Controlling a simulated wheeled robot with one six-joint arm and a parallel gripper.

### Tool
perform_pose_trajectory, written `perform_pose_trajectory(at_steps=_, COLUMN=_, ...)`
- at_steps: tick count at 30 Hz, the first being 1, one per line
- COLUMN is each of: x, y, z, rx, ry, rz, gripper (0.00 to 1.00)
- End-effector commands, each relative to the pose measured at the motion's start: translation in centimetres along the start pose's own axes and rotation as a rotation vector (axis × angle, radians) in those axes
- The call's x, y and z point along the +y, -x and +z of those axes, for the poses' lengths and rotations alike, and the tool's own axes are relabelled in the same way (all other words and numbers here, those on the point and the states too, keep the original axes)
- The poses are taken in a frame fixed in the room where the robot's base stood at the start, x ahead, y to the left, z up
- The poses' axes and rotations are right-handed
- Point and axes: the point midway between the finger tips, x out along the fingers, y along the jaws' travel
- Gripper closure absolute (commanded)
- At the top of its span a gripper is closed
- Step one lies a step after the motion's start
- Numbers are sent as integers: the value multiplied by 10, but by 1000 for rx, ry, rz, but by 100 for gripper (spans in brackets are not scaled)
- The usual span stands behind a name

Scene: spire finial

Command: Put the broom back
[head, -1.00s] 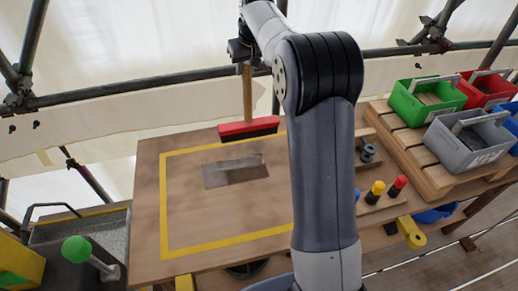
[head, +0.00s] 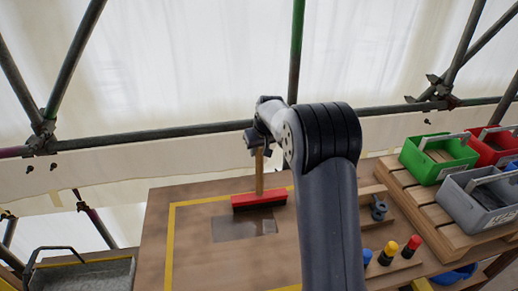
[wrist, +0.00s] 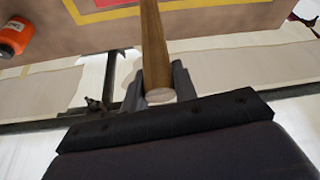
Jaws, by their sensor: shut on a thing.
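The broom (head: 259,202) has a red head with dark bristles and a wooden handle. In the head view it is upright, its head at the back edge of the wooden table (head: 188,240). I cannot tell whether the bristles touch the table. My gripper (head: 257,147) is shut on the upper part of the broom's handle.
A yellow line frames a grey patch (head: 238,228) on the table. Blue, yellow and red capped pegs (head: 413,245) stand at the right. Green (head: 437,153), red and grey bins sit on a slatted wooden rack. Scaffold tubes and white sheeting are behind.

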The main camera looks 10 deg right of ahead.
Motion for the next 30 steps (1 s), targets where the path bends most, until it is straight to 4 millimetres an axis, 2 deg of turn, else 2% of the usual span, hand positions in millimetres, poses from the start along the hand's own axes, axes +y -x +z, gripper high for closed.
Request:
perform_pose_trajectory(at_steps=6, x=0, y=-3, z=1, rx=2, ry=0, rz=1, gripper=100)
perform_pose_trajectory(at_steps=7, x=0, y=-4, z=2, rx=0, ry=0, rz=0, gripper=72)
perform_pose_trajectory(at_steps=15, x=0, y=-2, z=1, rx=0, ry=0, rz=0, gripper=51)
perform_pose_trajectory(at_steps=25, x=0, y=4, z=-1, rx=1, ry=0, rz=1, gripper=51)
perform_pose_trajectory(at_steps=30, x=0, y=30, z=0, rx=4, ry=0, rz=1, gripper=51)
